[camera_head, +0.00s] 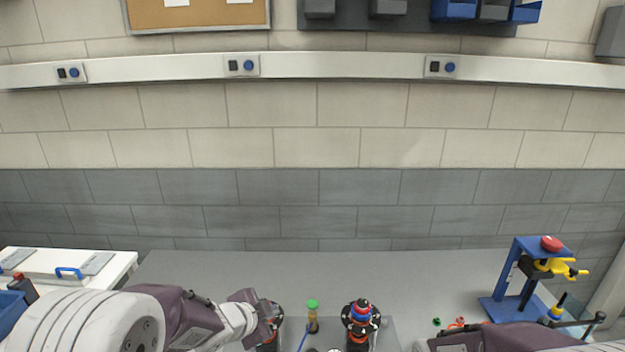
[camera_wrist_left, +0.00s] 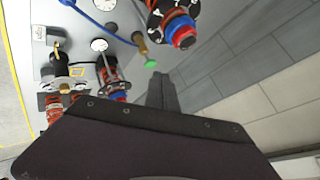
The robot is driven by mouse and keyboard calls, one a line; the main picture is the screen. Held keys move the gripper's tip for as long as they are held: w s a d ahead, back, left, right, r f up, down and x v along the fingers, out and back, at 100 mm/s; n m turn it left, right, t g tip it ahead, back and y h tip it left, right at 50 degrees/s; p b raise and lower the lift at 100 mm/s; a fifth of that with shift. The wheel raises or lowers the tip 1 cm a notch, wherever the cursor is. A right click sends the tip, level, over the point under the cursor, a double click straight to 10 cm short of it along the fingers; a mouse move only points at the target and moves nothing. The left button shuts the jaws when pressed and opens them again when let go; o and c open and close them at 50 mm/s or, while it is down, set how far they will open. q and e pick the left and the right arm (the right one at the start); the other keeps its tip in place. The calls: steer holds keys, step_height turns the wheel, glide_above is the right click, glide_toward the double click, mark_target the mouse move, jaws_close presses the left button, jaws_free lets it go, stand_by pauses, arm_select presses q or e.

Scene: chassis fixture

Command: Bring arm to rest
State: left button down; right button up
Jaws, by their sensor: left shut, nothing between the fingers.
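My left arm comes in from the lower left in the head view. Its gripper (camera_head: 264,312) is shut and empty, in front of or close beside a black-and-red strut assembly (camera_head: 271,342); I cannot tell whether they touch. In the left wrist view the shut fingers (camera_wrist_left: 161,92) point toward the grey wall, above the dark wrist housing. My right arm shows only as a purple link (camera_head: 500,338) at the lower right edge of the head view; its gripper is out of view.
A blue press (camera_head: 525,278) stands at right, a white case (camera_head: 100,265) at left. The back of the grey table (camera_head: 400,275) is clear.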

arm_select(q)
steer(key=s+a+f+n+g+y+b, duration=0.25)
steer(key=s+a+f+n+y, duration=0.2)
steer(key=s+a+n, duration=0.55)
steer(key=s+d+f+n+g+p, duration=0.1)
steer(key=s+f+n+g, duration=0.3)
steer(key=s, duration=0.7)
steer(key=shift+s+d+f+g+h, duration=0.2)
steer(key=shift+d+g+h, duration=0.25)
steer(key=shift+d+g, duration=0.25)
